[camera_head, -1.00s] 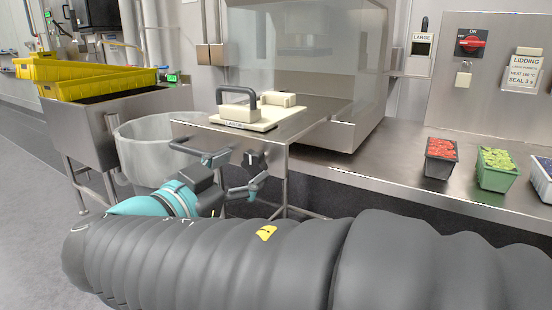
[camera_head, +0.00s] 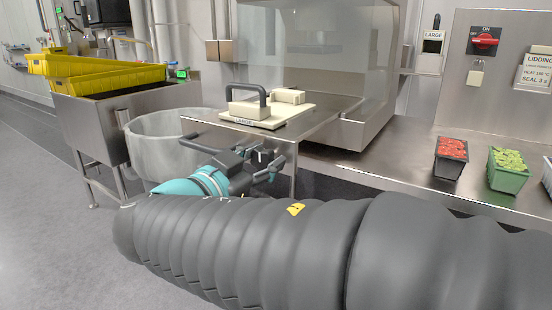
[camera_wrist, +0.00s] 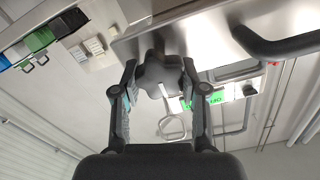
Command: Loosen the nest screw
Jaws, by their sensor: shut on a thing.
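The nest screw shows in the wrist view as a dark grey lobed knob (camera_wrist: 157,76) between my two fingers. My gripper (camera_wrist: 160,88) is shut on the knob, with a finger on each side of it. In the head view my gripper (camera_head: 264,165) is at the front edge of the steel table (camera_head: 310,118), just below its top. The knob is too small and covered there to make out clearly. On the table lies a cream nest plate (camera_head: 265,118) with a black handle and a label that reads LARGE.
A clear-walled machine (camera_head: 320,55) stands behind the table. A round grey bin (camera_head: 165,140) is close to the left of my gripper. A red-filled punnet (camera_head: 450,158) and a green-filled punnet (camera_head: 507,168) stand on the right counter. Yellow crates (camera_head: 105,80) are at far left.

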